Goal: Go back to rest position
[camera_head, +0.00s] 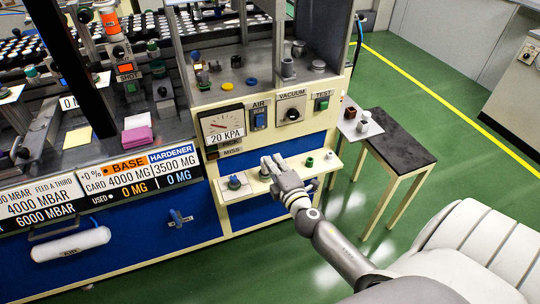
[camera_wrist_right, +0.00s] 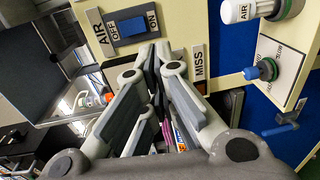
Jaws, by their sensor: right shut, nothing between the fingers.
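My right gripper (camera_head: 270,164) reaches in from the lower right in the head view. It is over the cream shelf on the front of the machine, below the gauge, and it is shut and empty. In the right wrist view my right gripper (camera_wrist_right: 154,68) shows its fingers close together in front of the machine panel, with nothing held. Whether it touches the panel or shelf cannot be told. My left gripper is not in view.
The cream shelf (camera_head: 292,167) carries a blue knob (camera_head: 234,182) and small cups. The gauge (camera_head: 222,125) and AIR switch (camera_head: 259,119) are on the panel above. A black-topped side table (camera_head: 402,140) stands right of the machine. Green floor (camera_head: 445,150) lies open beyond it.

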